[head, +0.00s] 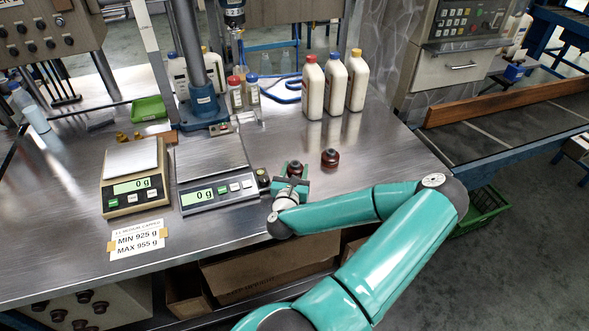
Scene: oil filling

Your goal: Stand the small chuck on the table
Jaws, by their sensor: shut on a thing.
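A small dark red-brown chuck (295,168) is at the tip of my gripper (293,178), near the front right part of the steel table (375,160). My gripper is shut on this chuck; the fingers and wrist hide its lower part, so I cannot tell whether it touches the table. A second red-brown chuck (330,158) stands upright on the table, just right of the gripper and apart from it.
Two scales (135,190) (218,195) reading 0 g are to the left. A dark round knob-like thing (263,178) is close left of the gripper. Three white bottles (334,86) stand behind. The table right of the second chuck is clear.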

